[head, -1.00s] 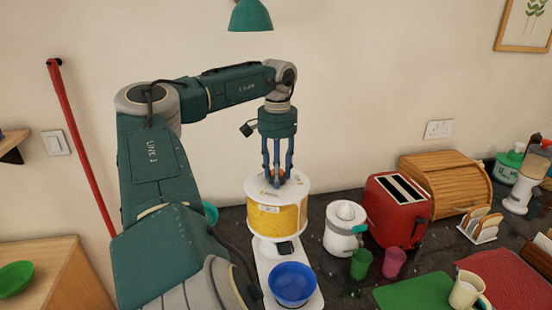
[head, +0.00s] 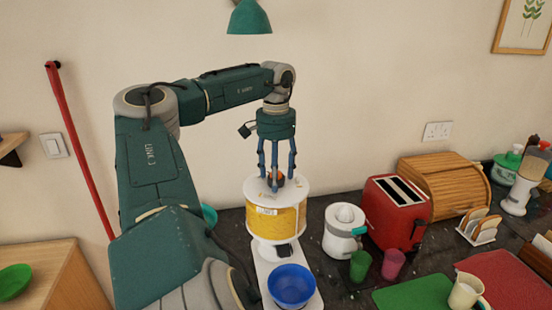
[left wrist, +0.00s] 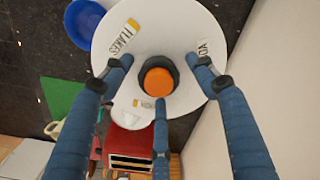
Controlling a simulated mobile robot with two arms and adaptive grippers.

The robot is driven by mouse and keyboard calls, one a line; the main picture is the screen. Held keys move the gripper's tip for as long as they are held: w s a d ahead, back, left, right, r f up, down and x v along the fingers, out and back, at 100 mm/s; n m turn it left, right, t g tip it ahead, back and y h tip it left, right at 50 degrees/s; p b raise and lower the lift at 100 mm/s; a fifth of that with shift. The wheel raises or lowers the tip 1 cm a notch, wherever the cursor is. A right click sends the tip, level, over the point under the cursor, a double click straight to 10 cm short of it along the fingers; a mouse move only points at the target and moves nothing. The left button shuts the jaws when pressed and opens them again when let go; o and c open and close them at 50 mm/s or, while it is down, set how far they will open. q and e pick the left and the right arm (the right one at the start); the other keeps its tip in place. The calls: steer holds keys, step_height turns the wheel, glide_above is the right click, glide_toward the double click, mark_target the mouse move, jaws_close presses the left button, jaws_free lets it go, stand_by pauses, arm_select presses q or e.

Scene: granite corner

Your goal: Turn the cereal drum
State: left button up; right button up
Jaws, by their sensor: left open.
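The cereal drum (head: 291,218) is a yellow cylinder with a white top, standing upright on a white stand on the counter. In the left wrist view its round white top (left wrist: 180,30) carries labels, one reading "FLAKES". At the centre of the top is a dark knob with an orange cap (left wrist: 159,81). My left gripper (head: 277,180) points straight down over the drum, its three fingers open. The fingertips are spread around the knob and look apart from it in the left wrist view. My right gripper is not in view.
A blue bowl (head: 292,284) sits on the stand's base in front of the drum. A white juicer (head: 343,238), green cup (head: 360,266), pink cup (head: 393,263) and red toaster (head: 394,218) stand close on the right. The wall is behind.

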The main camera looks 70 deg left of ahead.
arm_select(q)
step_height(320, 180, up, 12)
stand_by(0.5)
steer(key=n, duration=0.6)
steer(key=f+n, duration=0.1)
steer(key=n, duration=0.5)
steer(key=n+b, duration=0.1)
steer(key=n, duration=0.5)
steer(key=shift+w+d+f, duration=0.15)
steer(key=shift+d+f, duration=0.1)
steer(key=shift+d, duration=0.05)
step_height(320, 180, down, 11)
steer(key=shift+r+b, duration=0.2)
steer(key=shift+b, duration=0.8)
steer(key=shift+a+f, duration=0.1)
jaws_close()
